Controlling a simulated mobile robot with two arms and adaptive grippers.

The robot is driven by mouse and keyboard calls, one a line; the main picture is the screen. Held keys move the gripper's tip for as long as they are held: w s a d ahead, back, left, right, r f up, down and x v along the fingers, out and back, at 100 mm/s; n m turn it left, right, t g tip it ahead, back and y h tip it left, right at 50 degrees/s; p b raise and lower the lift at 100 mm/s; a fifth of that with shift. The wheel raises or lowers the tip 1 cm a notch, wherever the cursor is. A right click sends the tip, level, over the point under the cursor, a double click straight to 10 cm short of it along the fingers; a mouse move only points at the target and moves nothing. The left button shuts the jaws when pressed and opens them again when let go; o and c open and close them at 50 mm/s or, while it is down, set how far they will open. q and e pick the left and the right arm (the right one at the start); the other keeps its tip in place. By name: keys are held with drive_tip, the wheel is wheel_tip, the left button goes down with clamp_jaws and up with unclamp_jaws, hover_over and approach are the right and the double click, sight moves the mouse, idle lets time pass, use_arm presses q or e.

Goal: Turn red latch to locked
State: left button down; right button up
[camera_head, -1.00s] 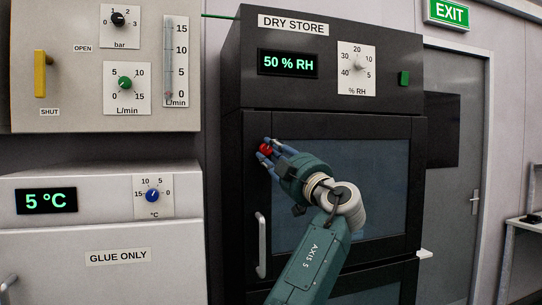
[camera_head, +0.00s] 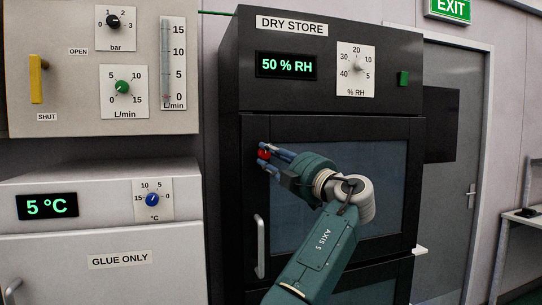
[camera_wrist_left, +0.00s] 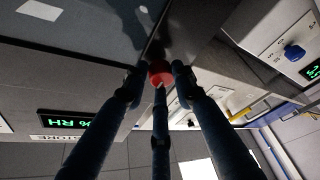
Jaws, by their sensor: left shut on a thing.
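The red latch (camera_head: 264,154) is a small round red knob on the upper left of the dark dry store's door frame. My left gripper (camera_head: 265,153) is at the latch, with its blue fingers shut around it. In the left wrist view the red latch (camera_wrist_left: 160,74) sits between the tips of the three fingers (camera_wrist_left: 158,82). The fingers cover part of it, and I cannot tell which way it is turned. My right gripper is in neither view.
The dry store door has a vertical handle (camera_head: 260,246) below the latch. To the left stand a glue-only cabinet (camera_head: 60,250) and a gas panel with a yellow lever (camera_head: 37,78). A grey door (camera_head: 466,150) is at the right.

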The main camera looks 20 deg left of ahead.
use_arm(q)
drive_tip(key=shift+a+f, duration=0.1)
drive_tip(key=c, duration=1.5)
unclamp_jaws()
drive_tip(key=shift+c, duration=0.2)
drive_tip(key=shift+o, duration=0.4)
drive_tip(key=shift+a, duration=0.15)
drive_tip(key=shift+s+d, duration=0.25)
drive_tip(key=shift+d, duration=0.2)
drive_tip(key=v, duration=0.6)
drive_tip(key=shift+s+d+f, duration=0.15)
drive_tip(key=shift+s+f, duration=0.05)
drive_tip(key=shift+s, duration=0.05)
